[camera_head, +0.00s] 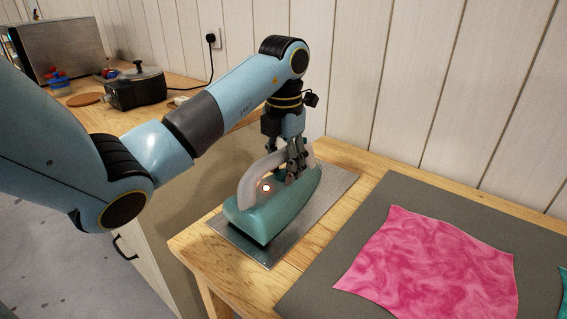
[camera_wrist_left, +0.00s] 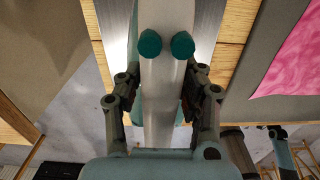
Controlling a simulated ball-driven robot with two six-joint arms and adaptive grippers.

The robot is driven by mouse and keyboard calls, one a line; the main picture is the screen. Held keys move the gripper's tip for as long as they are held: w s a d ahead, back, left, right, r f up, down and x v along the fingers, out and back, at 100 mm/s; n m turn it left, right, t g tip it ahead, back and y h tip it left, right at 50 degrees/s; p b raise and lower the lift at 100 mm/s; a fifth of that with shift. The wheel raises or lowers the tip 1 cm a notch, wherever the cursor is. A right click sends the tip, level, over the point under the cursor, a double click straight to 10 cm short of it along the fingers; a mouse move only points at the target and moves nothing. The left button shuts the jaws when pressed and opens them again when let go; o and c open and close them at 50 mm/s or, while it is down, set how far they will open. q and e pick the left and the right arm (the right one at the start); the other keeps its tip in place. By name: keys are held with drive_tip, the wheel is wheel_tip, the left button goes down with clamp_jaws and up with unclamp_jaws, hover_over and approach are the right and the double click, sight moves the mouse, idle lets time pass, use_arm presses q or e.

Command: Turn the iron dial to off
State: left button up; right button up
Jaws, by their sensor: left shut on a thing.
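The iron (camera_head: 272,217) is teal with a pale grey handle (camera_head: 252,180). It rests on a metal plate (camera_head: 330,197) on the wooden table. A small lamp (camera_head: 266,188) glows orange-white on its side. My left gripper (camera_head: 294,176) points down at the iron's handle end, shut on the handle. In the left wrist view, its fingers (camera_wrist_left: 163,103) lie on both sides of the pale handle (camera_wrist_left: 163,80). Two teal knobs (camera_wrist_left: 150,43) (camera_wrist_left: 182,45) show on the handle ahead of the fingers. I cannot tell the dial's setting. My right gripper is not seen.
A pink silk cloth (camera_head: 430,262) lies on a grey mat (camera_head: 390,200) to the right of the iron. A black pot-like appliance (camera_head: 136,88) stands on the counter at the back left. A panelled wall (camera_head: 450,70) runs close behind the table.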

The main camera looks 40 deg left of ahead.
use_arm(q)
drive_tip(key=shift+n, duration=0.8)
drive_tip(key=shift+d, duration=0.1)
drive_tip(key=o, duration=1.2)
drive_tip(key=shift+c, duration=0.2)
